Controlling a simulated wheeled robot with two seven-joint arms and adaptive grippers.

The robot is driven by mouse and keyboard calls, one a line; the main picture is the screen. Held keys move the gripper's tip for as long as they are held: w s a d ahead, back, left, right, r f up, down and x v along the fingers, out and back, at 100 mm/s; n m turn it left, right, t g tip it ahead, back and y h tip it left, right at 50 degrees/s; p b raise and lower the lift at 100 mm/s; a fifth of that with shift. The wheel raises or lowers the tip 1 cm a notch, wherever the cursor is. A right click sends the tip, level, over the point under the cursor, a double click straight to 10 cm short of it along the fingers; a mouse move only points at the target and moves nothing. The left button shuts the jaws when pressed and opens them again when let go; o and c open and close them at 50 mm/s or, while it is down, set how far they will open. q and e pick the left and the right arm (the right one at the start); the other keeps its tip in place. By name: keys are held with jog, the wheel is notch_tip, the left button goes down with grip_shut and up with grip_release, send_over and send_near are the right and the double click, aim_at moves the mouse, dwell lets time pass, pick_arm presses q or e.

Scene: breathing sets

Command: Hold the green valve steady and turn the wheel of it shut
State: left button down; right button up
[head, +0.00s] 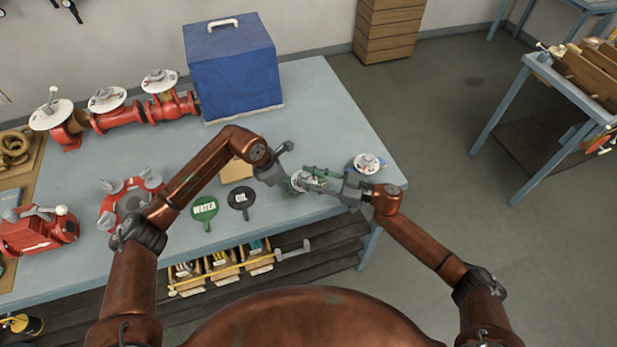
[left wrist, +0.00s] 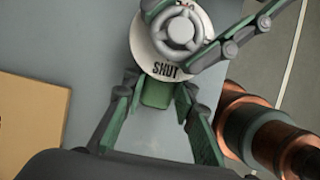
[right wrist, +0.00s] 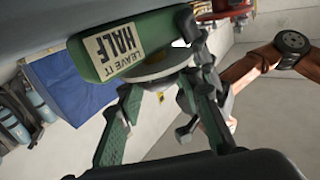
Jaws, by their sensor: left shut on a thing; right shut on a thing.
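The green valve (head: 322,181) is held above the table's front right area, between my two grippers. In the left wrist view, my left gripper (left wrist: 157,100) is shut on its green body (left wrist: 156,94). The valve's white disc (left wrist: 164,70) reads SHUT, with a grey wheel (left wrist: 179,32) over it. My right gripper (head: 346,190) comes from the right, its fingers around the wheel and shut on it. In the right wrist view, the green body (right wrist: 130,45) carries a label reading LEAVE IT HALF. That view mostly hides the wheel behind my right fingers (right wrist: 170,90).
A small white-disc device (head: 368,163) stands near the table's right edge. WATER (head: 204,209) and OIL (head: 241,198) tags lie to the left. A blue box (head: 234,75) and red valves (head: 117,115) stand at the back. A tray (head: 221,269) hangs at the front.

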jog(key=shift+t, duration=0.3)
jog(key=m+t+h, duration=0.1)
jog(key=t, duration=0.1)
jog(key=m+t+h, duration=0.1)
jog(key=m+t, duration=0.1)
jog(key=m+t+h, duration=0.1)
jog(key=shift+s+a+m+t+h, duration=0.3)
jog(key=shift+s+m+t+h, duration=0.1)
jog(key=shift+a+r+m+t+h, duration=0.1)
jog(key=shift+m+t+h, duration=0.8)
jog(key=shift+h, duration=0.2)
jog(key=shift+a+r+m+t+h, duration=0.1)
jog(key=shift+m+t+h, duration=0.8)
jog(key=shift+h, duration=0.2)
jog(key=shift+d+f+m+h, duration=0.1)
jog(key=shift+m+h, duration=0.2)
jog(key=shift+h, duration=0.2)
jog(key=o, duration=1.2)
jog(key=shift+c, duration=0.2)
jog(key=shift+n+y, duration=0.4)
jog(key=shift+y, duration=0.2)
